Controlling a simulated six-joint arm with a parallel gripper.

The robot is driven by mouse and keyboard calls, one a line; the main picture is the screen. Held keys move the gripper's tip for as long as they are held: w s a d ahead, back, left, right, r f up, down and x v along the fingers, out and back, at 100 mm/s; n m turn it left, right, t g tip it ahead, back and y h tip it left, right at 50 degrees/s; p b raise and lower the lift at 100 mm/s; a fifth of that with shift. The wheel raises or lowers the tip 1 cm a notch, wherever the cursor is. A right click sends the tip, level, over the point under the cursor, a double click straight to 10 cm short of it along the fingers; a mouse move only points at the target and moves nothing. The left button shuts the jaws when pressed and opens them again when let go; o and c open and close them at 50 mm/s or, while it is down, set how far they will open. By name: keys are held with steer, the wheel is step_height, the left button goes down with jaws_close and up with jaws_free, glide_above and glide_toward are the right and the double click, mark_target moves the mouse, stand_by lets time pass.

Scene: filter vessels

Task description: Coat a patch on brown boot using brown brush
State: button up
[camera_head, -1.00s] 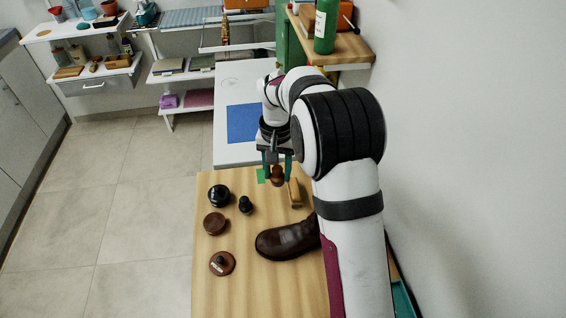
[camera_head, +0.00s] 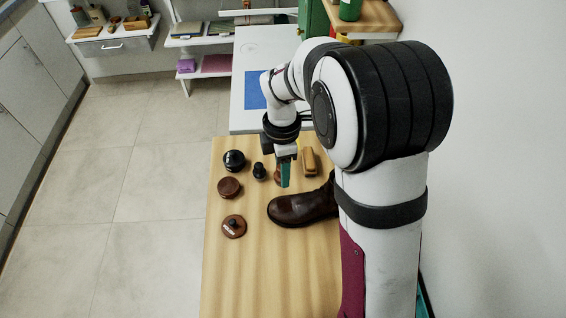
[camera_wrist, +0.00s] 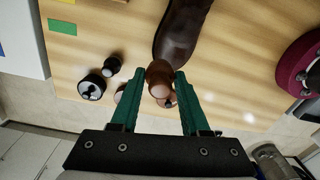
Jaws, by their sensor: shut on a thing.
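The brown boot (camera_head: 303,208) lies on the wooden table with its toe to the left; its shaft is partly hidden by my arm. It also shows at the top of the wrist view (camera_wrist: 182,28). My gripper (camera_head: 285,183) is over the table just beyond the boot's toe part. In the wrist view its green fingers (camera_wrist: 155,78) are shut on the brown brush (camera_wrist: 159,76), whose rounded brown end shows between the tips. The brush overlaps the boot's near end in that view; I cannot tell whether they touch. The brush is mostly hidden behind the fingers in the head view.
Left of the gripper stand a black round jar (camera_head: 234,160), a small black knobbed piece (camera_head: 259,171), a brown round tin (camera_head: 229,188) and a brown knobbed disc (camera_head: 234,226). The table's front left is clear.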

steer(key=shift+f, duration=2.7)
steer(key=shift+s+f, duration=0.35)
steer(key=shift+f, duration=0.5)
steer(key=shift+s+d+r, duration=0.1)
steer(key=shift+s+d, duration=0.05)
steer(key=shift+s, duration=1.7)
steer(key=shift+s+f, duration=0.25)
steer(key=shift+s, duration=0.5)
steer(key=shift+w+r, duration=0.25)
steer(key=shift+w, duration=0.45)
steer(key=shift+w+f, duration=0.1)
steer(key=shift+w, duration=2.15)
steer(key=shift+r, duration=4.2)
